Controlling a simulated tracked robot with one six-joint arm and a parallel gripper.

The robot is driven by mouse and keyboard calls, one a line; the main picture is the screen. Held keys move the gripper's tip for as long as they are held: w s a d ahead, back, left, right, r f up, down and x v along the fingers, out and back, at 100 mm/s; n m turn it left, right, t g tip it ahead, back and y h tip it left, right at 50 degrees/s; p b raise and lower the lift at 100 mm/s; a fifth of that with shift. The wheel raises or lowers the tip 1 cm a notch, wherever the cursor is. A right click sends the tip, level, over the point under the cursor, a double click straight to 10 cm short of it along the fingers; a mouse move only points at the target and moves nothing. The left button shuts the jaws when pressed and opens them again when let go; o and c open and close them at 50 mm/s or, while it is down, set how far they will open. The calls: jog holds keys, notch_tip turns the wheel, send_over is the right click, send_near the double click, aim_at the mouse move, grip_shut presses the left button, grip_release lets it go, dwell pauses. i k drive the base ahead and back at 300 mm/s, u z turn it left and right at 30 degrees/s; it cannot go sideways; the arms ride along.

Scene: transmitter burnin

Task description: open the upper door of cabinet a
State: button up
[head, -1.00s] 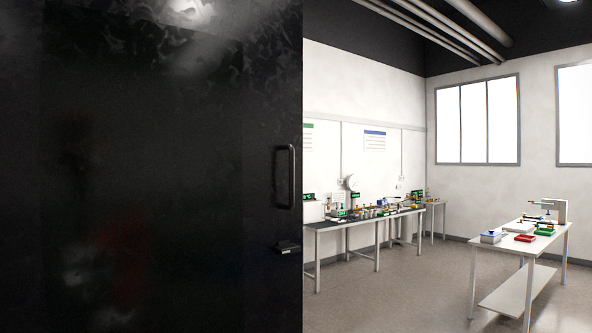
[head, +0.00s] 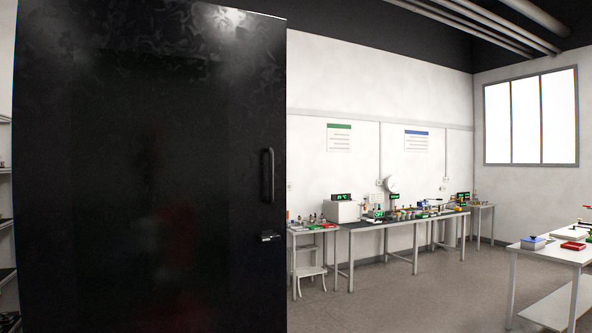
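A large, glossy black door panel (head: 150,180) fills the left half of the head view. It has a dark vertical bar handle (head: 267,176) near its right edge, with a small latch-like block (head: 270,236) below it. I cannot tell from this view whether this panel is the upper door of cabinet a; no label is readable. Whatever lies behind the panel is hidden. My gripper is not in view, so its place relative to the handle does not show.
Workbenches (head: 407,225) with instruments stand along the back wall. A step stool (head: 310,268) stands under the bench's left end. A white table (head: 550,258) with trays is at the right. Shelves (head: 6,170) show at the far left edge. The floor (head: 430,295) between is clear.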

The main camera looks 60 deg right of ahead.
aim_at(149, 138)
jog(key=z, duration=0.05)
jog(key=k, duration=0.95)
jog(key=z, duration=0.5)
jog(key=i, duration=1)
jog(key=z, duration=0.05)
